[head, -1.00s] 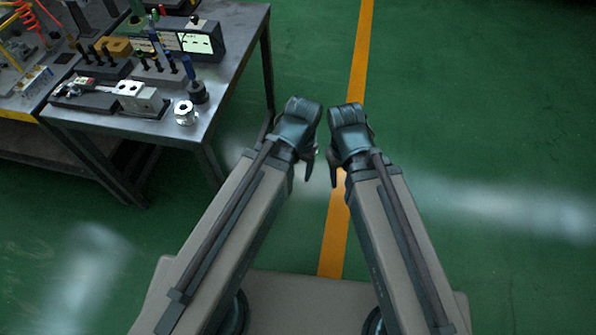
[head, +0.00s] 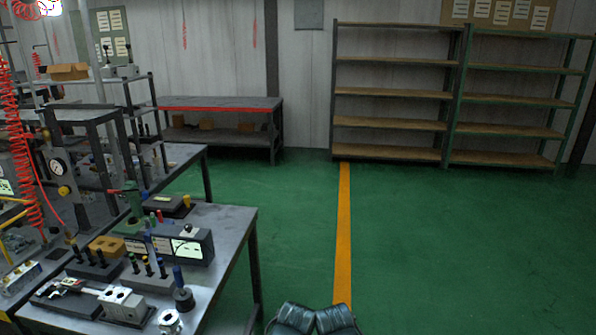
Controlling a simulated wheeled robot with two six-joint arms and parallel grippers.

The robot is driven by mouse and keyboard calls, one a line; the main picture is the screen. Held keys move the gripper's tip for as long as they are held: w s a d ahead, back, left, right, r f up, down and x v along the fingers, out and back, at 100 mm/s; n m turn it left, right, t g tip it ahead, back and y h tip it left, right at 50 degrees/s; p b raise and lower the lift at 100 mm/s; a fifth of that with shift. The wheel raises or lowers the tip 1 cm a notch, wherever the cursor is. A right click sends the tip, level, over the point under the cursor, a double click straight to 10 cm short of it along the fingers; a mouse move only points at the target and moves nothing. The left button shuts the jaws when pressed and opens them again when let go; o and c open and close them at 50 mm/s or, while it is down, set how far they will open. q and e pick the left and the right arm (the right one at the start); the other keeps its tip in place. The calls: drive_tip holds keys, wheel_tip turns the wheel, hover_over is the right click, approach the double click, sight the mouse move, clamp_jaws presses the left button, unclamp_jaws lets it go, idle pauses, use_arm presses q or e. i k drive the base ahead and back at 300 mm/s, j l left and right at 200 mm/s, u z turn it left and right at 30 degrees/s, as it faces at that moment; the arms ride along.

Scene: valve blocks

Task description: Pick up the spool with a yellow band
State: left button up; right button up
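Several small upright spools stand in dark holders on the metal workbench (head: 232,232) at the lower left of the head view. One holder (head: 150,284) carries spools with coloured parts. They are too small for me to tell surely which has a yellow band. Another holder (head: 88,272) to its left carries dark spools. My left gripper (head: 291,319) and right gripper (head: 337,319) show only in part at the bottom edge, side by side, right of the bench and away from the spools. Their fingers are hidden.
A silver block (head: 122,306), a silver ring-shaped part (head: 169,321) and a box with lit panels (head: 182,246) are on the bench. Empty shelves (head: 390,93) stand at the back. Green floor (head: 430,240) is open right of the bench.

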sight(148, 267)
drive_tip(key=i+j+u, duration=0.1)
drive_tip(key=j+u, duration=0.2)
drive_tip(key=i+j+u, duration=0.25)
drive_tip(key=j, duration=0.25)
drive_tip(key=j+u, duration=0.3)
